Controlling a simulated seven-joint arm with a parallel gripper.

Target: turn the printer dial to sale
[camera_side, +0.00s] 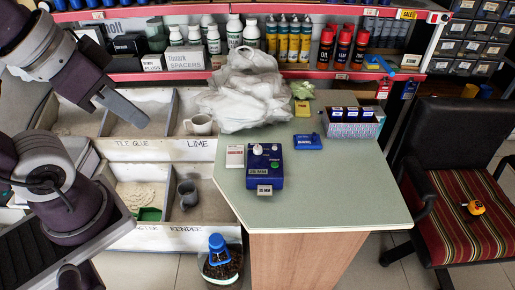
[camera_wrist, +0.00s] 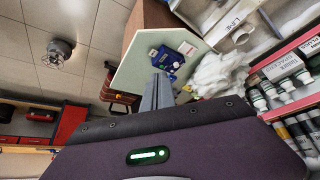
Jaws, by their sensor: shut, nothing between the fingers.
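The printer (camera_side: 264,168) is a small blue box on the counter, with a white dial (camera_side: 257,149) at its upper left and a green button. A small label sticks out at its front. The dial's setting is too small to read. In the wrist view the blue printer (camera_wrist: 168,58) shows small, beyond my fingertips. My gripper (camera_side: 142,122) is at the upper left of the side view, in the air well away from the printer. In the wrist view its fingers (camera_wrist: 158,78) are together and empty.
The pale green counter (camera_side: 340,200) holds white plastic bags (camera_side: 244,95), a blue pad (camera_side: 308,142), a white card (camera_side: 235,156) and a box of blue packs (camera_side: 351,124). Bins with a cup (camera_side: 198,124) lie left. Bottle shelves stand behind; a chair (camera_side: 455,190) stands right.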

